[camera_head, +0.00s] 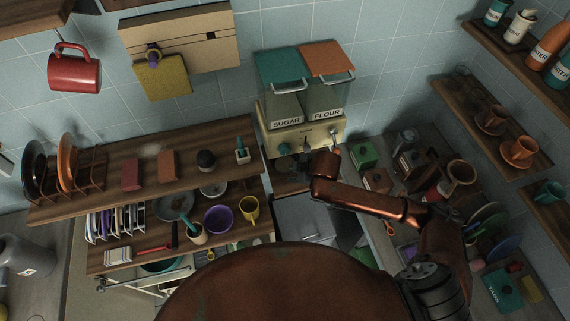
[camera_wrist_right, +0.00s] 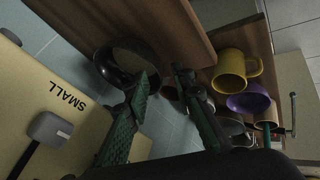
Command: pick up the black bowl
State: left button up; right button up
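A black bowl (camera_wrist_right: 124,62) shows at the upper left of the right wrist view, just beyond my fingers and close to the brown wooden shelf. Its opening is visible and a finger overlaps its lower right rim in the picture. My right gripper (camera_wrist_right: 164,76) is open, with its dark green fingers apart and nothing seen between them. I cannot tell whether a finger touches the bowl. In the head view my right arm reaches in from the lower right towards the dispenser, and its hand and the bowl are hard to make out there. My left gripper is not in view.
A cream dispenser (camera_head: 306,137) with sugar and flour containers stands against the tiled wall. The wooden shelf unit (camera_head: 105,180) on the left holds plates, a purple bowl (camera_head: 218,218) and a yellow mug (camera_head: 250,208). Boxes and dishes crowd the counter at right.

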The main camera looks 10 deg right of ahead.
aim_at(285, 163)
jog(key=x, duration=0.2)
jog(key=p+x, duration=0.1)
jog(key=x, duration=0.4)
jog(key=shift+w+a+r, duration=0.1)
jog(key=shift+w+a, duration=0.35)
jog(key=shift+w, duration=0.05)
jog(key=shift+c, duration=0.2)
grip_shut()
